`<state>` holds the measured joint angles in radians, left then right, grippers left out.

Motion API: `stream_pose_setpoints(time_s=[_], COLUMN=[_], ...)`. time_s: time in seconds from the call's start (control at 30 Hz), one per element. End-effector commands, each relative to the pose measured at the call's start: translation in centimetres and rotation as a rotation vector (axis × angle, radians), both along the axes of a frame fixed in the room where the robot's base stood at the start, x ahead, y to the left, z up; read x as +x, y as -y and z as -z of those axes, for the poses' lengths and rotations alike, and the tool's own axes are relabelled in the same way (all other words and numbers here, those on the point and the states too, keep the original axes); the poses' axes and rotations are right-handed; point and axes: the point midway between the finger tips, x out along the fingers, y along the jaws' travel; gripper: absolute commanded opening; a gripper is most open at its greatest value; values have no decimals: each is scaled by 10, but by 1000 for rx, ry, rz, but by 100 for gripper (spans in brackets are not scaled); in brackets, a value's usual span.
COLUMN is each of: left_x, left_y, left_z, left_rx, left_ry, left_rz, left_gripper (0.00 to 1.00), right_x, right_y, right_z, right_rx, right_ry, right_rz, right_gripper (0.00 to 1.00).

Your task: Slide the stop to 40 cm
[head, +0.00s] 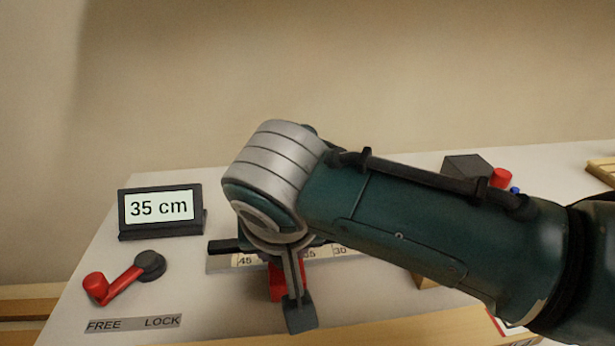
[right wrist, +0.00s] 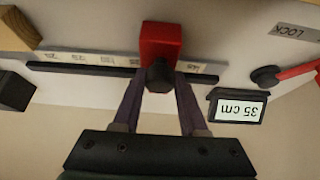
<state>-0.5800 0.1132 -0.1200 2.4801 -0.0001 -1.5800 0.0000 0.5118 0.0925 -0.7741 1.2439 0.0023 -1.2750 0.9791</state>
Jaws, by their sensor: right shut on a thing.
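The red stop (head: 275,283) sits on the scale rail (head: 222,262), partly hidden behind my right gripper (head: 294,300). In the right wrist view the stop (right wrist: 161,40) is a red block with a dark knob (right wrist: 160,76). My right gripper's fingers (right wrist: 160,88) close on this knob from both sides. The display (head: 160,207) reads 35 cm. The red lever (head: 122,283) by the FREE/LOCK label (head: 133,323) points to the FREE side. My left gripper is not in view.
Scale marks 45, 35 and 30 show beside the gripper; the 40 area is hidden. A dark grey box (head: 467,166) with a red button (head: 502,177) stands behind my right arm. The display and lever stand left of the rail.

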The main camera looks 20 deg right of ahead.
Motion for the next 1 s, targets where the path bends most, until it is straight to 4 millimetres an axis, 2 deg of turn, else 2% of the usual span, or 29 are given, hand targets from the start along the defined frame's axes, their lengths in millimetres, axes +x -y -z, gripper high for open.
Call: stream_pose_setpoints(time_s=[0.7,1.0], left_x=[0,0], left_y=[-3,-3], left_z=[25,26], left_rx=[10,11], left_ry=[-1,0], left_rz=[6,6], left_gripper=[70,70], right_x=[10,11], right_y=[-42,-46], right_z=[2,0], right_rx=[3,0], right_ry=[0,0], right_rz=[-1,0], right_gripper=[11,11])
